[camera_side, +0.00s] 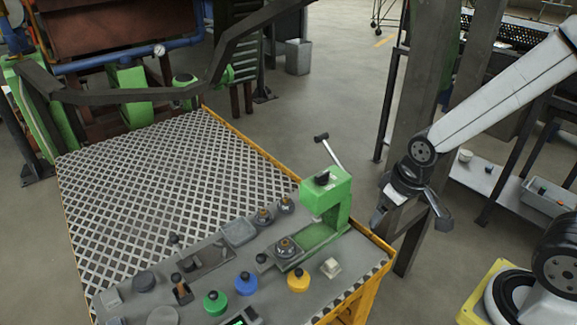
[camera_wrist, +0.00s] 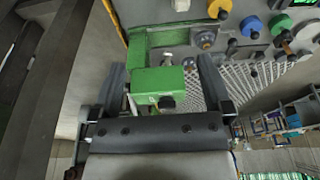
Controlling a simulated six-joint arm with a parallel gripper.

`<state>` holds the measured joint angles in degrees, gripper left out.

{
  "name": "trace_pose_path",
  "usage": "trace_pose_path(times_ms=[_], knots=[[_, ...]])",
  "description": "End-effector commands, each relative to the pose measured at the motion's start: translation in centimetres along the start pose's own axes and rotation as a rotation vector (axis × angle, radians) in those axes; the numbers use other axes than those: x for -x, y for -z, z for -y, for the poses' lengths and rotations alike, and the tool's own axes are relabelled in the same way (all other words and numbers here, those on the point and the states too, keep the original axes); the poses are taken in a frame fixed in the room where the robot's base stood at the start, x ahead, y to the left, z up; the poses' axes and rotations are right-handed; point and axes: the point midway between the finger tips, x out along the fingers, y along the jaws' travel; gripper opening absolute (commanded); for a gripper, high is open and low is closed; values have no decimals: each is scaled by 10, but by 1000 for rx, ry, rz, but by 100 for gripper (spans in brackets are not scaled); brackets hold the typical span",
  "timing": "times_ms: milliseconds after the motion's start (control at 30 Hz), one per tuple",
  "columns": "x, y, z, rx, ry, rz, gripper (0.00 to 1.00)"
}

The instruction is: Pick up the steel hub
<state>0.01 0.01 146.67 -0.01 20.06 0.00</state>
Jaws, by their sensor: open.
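Several small stepped metal hubs stand on the workbench in the side view. One hub (camera_side: 287,246) sits on a square plate in front of the green press (camera_side: 328,205). Two more hubs, one at the back (camera_side: 286,203) and one to its left (camera_side: 263,215), stand behind it. I cannot tell which is the steel hub. A hub-like metal part (camera_wrist: 205,40) shows beside the press in the wrist view. My gripper (camera_side: 411,207) is open and empty, in the air right of the press and apart from it. In the wrist view the press head (camera_wrist: 160,82) appears between my fingers.
The bench has a perforated plate (camera_side: 150,190) and a yellow edge. Green (camera_side: 215,303), blue (camera_side: 246,283) and yellow (camera_side: 298,279) round pieces stand near the front. A dark post (camera_side: 422,130) rises behind my gripper. The press lever (camera_side: 330,150) sticks up.

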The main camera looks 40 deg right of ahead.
Motion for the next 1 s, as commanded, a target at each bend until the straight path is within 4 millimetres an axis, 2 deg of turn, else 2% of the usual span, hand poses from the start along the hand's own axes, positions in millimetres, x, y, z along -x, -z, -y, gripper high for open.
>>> trace_pose_path(times_ms=[267,467,667,1000], knots=[[-1,2,1,-10,1,1,100],[-7,19,6,-95,3,18,100],[-23,53,18,-285,2,54,100],[-70,113,50,-691,-31,126,100]])
